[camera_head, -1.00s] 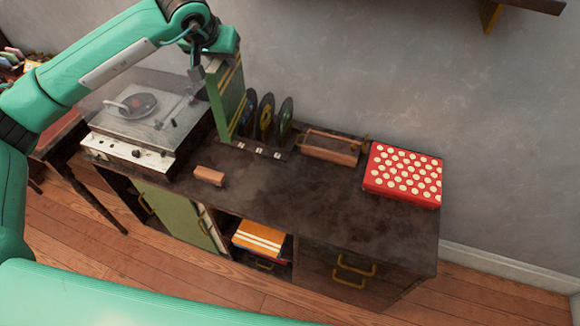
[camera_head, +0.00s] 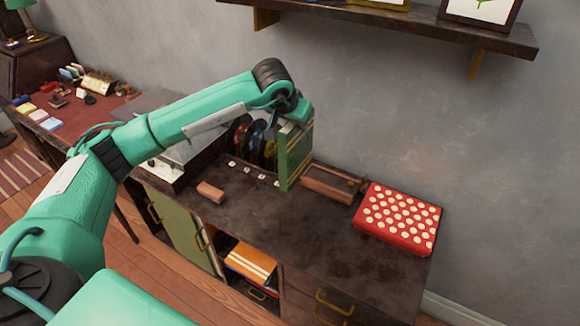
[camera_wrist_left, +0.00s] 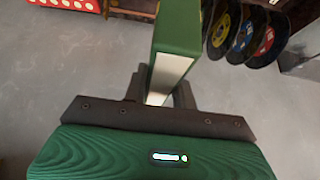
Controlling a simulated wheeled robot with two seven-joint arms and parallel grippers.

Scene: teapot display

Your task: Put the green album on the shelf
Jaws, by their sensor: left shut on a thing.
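The green album (camera_head: 294,152) is upright in my left gripper (camera_head: 288,120), above the cabinet top in the head view. In the left wrist view the green album (camera_wrist_left: 178,35) stands between the fingers of my left gripper (camera_wrist_left: 160,88), which is shut on it. The wall shelf (camera_head: 400,20) runs along the top of the head view, with picture frames partly cut off on it. My right gripper is not in view.
The dark cabinet top (camera_head: 300,225) carries a red dotted box (camera_head: 398,215), a wooden rack (camera_head: 328,188), a small wooden block (camera_head: 210,191) and several records (camera_head: 240,135). A desk with small items (camera_head: 75,110) stands at left. Wall space below the shelf is clear.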

